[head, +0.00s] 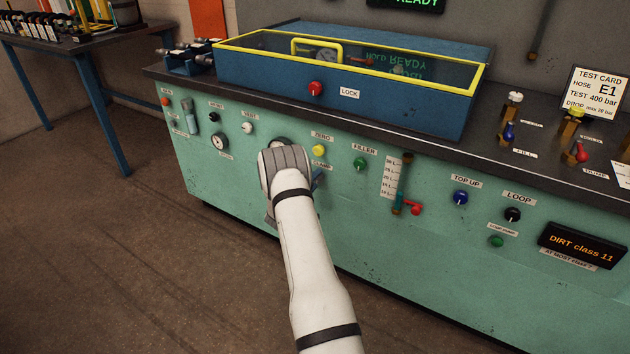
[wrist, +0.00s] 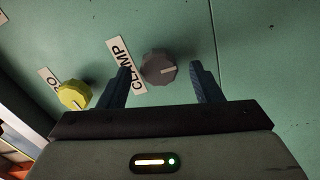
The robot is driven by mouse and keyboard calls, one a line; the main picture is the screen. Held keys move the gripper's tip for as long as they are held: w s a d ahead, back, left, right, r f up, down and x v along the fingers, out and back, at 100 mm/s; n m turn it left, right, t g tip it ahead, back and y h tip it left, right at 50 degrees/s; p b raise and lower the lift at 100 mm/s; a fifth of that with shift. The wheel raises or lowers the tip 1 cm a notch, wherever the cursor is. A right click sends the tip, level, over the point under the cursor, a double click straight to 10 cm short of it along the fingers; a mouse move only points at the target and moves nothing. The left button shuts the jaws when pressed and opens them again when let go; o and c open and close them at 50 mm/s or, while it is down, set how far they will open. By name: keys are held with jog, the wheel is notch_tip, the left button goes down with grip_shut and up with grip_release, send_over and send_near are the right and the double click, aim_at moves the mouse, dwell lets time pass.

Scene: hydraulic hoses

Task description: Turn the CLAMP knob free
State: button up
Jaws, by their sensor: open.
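In the wrist view the CLAMP knob (wrist: 158,67) is a grey, faceted knob with a pale pointer line, on the green panel. Its white CLAMP label (wrist: 126,66) is just left of it, partly behind a finger. My gripper (wrist: 165,82) is open, with one blue finger on each side of the knob. The left finger looks close to the knob and the right one has a wider gap. I cannot tell whether either touches it.
The yellow ZERO knob (head: 319,151) is close by, and shows left of my gripper in the wrist view (wrist: 74,94). The green FILLER knob (head: 360,163) is to the right. The red LOCK knob (head: 316,88) is on the blue box above. Floor at left is clear.

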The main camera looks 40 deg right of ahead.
jog(key=v, duration=0.7)
jog(key=shift+p, duration=0.4)
